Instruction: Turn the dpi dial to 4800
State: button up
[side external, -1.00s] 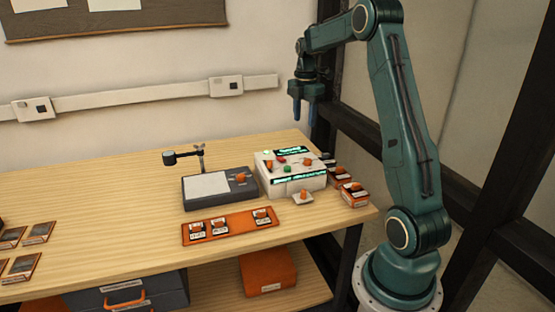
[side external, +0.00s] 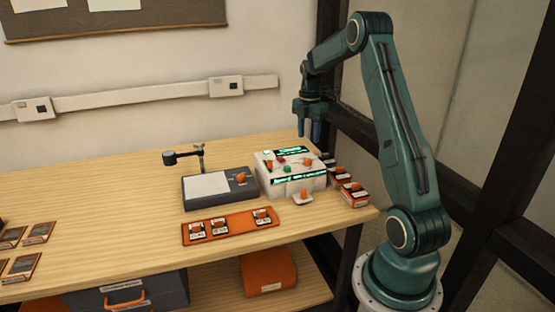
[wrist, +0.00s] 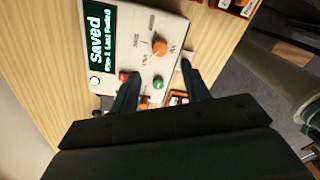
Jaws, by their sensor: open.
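The white scanner box (side external: 290,188) stands at the right end of the table, with lit displays, orange knobs and red and green buttons. In the wrist view, its panel shows an orange dial (wrist: 160,47) with small markings around it, too small to read surely, so I cannot confirm it is the dpi dial. My gripper (side external: 310,134) hangs above and behind the box, pointing down, open and empty. In the wrist view, my gripper's fingers (wrist: 160,68) straddle the panel near the green button (wrist: 158,84) and red button (wrist: 124,76), apart from the dial.
The wrist view shows a screen (wrist: 101,38) reading "Saved". A grey device with a white plate (side external: 207,186) stands left of the box. An orange tray (side external: 188,237) lies in front. Small orange-topped boxes (side external: 354,196) sit at the right edge.

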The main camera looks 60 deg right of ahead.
aim_at(308, 160)
notch_tip(308, 160, down, 9)
jog(key=shift+s, duration=0.1)
dwell(0.4)
jog(key=c, duration=1)
